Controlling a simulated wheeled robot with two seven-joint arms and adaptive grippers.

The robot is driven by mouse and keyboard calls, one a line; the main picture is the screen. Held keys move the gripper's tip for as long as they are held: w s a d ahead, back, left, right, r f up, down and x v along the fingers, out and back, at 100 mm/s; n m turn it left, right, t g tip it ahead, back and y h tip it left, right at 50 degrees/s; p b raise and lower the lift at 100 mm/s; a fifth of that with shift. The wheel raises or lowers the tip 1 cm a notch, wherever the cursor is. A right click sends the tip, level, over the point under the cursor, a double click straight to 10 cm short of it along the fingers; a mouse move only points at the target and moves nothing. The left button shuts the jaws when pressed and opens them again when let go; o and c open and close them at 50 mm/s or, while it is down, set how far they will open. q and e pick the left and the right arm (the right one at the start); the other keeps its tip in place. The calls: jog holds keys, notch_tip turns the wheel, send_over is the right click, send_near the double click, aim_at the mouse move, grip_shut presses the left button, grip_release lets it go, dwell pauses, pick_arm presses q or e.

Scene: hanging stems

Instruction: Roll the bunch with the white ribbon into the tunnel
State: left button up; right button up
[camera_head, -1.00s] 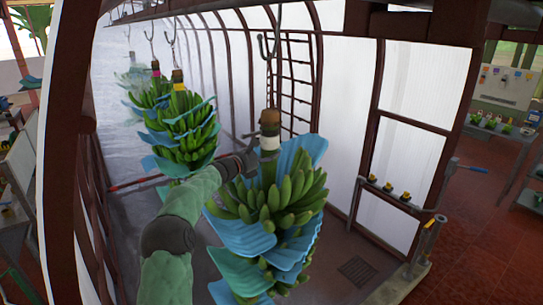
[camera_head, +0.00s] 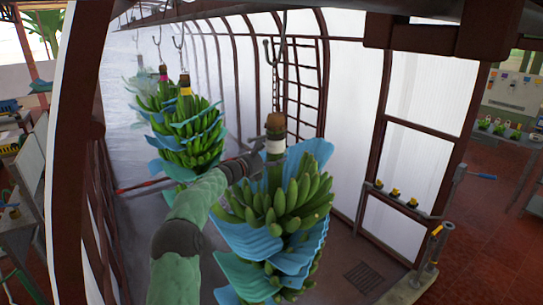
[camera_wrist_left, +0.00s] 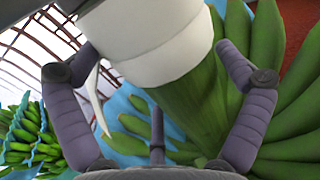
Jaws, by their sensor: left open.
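The bunch with the white ribbon (camera_head: 275,146) hangs nearest me, green bananas with blue sheets between the hands. In the left wrist view the white ribbon (camera_wrist_left: 165,40) wraps the pale stem just above the fruit. My left gripper (camera_head: 252,163) is at this stem, just below the ribbon. In the left wrist view its fingers (camera_wrist_left: 160,62) are spread to either side of the stem, open. The tunnel (camera_head: 225,75) has pale translucent walls and dark red-brown arched ribs. My right gripper is out of view.
Bunches with a yellow ribbon (camera_head: 185,91) and a pink ribbon (camera_head: 163,78) hang deeper left, one fainter bunch behind them. A red bar (camera_head: 140,186) crosses low at left. A post with a rail (camera_head: 400,203) stands at right. Floor with a drain (camera_head: 362,277) is clear.

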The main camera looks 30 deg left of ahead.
pick_arm(q)
send_over(248, 184)
dwell(0.8)
jog(key=shift+s, duration=0.1)
jog(key=shift+f, duration=0.1)
dwell(0.3)
